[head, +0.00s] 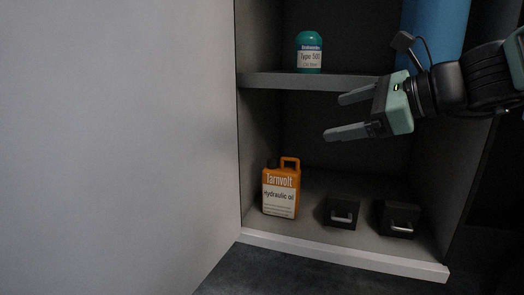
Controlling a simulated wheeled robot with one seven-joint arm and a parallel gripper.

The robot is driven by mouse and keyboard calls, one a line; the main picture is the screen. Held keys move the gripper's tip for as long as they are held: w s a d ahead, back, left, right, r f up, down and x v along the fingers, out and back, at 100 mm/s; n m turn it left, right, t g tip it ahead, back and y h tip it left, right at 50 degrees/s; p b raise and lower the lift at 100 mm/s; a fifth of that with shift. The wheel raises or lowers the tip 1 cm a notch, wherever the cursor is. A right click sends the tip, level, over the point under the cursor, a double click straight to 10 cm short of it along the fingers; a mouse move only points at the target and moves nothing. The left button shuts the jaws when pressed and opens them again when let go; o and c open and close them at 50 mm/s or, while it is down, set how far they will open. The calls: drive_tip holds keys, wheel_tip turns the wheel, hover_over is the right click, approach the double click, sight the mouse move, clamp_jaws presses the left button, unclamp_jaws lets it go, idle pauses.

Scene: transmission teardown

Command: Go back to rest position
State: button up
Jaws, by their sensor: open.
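My gripper (335,117) is at the right of the head view, its two grey fingers apart and pointing left. It holds nothing. It is in front of the cabinet opening, just below the level of the middle shelf (290,81). My arm comes in from the right edge. Part of the shelf and the cabinet's back are hidden behind the gripper and arm.
An orange hydraulic oil jug (281,189) stands upright on the cabinet floor. Two dark boxes with handles, a left one (342,211) and a right one (398,219), sit beside it. A teal bottle (309,53) and a blue cylinder (436,32) are higher up. A pale panel (110,140) fills the left.

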drive_tip(key=s+a+f+n+g+h, duration=0.2)
drive_tip(key=s+a+f+n+g, duration=0.15)
drive_tip(key=s+f+n, duration=0.4)
drive_tip(key=s+a+f+n+g+h, duration=0.2)
drive_tip(key=s+a+f+n+g, duration=0.15)
drive_tip(key=s+f+n, duration=0.35)
drive_tip(key=s+d+f+n+h, duration=0.3)
drive_tip(key=s+f+n, duration=0.1)
drive_tip(key=n, duration=0.3)
drive_tip(key=s+d+f+n+g+h, duration=0.1)
drive_tip(key=s+d+f+n+h, duration=0.2)
drive_tip(key=s+n, duration=0.4)
drive_tip(key=shift+s+f+g+p, duration=0.15)
drive_tip(key=shift+f+g+p, duration=0.15)
drive_tip(key=shift+f+p, duration=0.2)
drive_tip(key=shift+m, duration=0.25)
wheel_tip(320, 180, up, 18)
drive_tip(key=p, duration=1.7)
drive_tip(key=shift+f+p, duration=0.2)
drive_tip(key=shift+p, duration=0.1)
drive_tip(key=shift+c, duration=0.3)
